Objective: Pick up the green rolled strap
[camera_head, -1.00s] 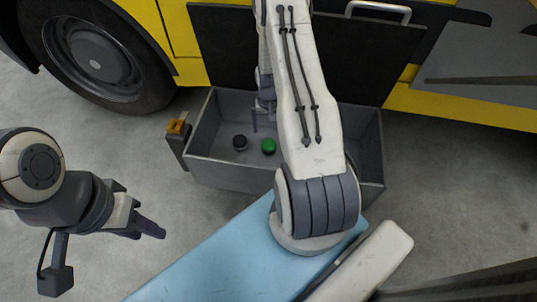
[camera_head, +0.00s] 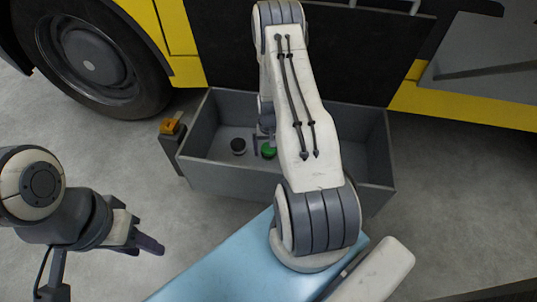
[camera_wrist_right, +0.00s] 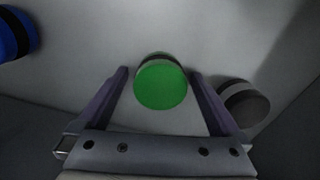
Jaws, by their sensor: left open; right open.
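The green rolled strap (camera_head: 268,151) lies on the floor of the grey open box, left of the middle. In the right wrist view the green rolled strap (camera_wrist_right: 161,84) shows its round green end and a dark band. My right gripper (camera_head: 264,150) reaches down into the box and is partly hidden by its own arm. In the right wrist view its open fingers (camera_wrist_right: 160,88) stand on either side of the strap, with gaps visible. My left gripper (camera_head: 150,246) is open and empty, over the floor left of the box.
A black rolled strap (camera_head: 238,146) lies left of the green one; a dark grey roll (camera_wrist_right: 245,103) shows close outside one finger. A blue roll (camera_wrist_right: 14,33) is farther off. The box's walls (camera_head: 230,179) surround them. A yellow vehicle (camera_head: 183,68) stands behind.

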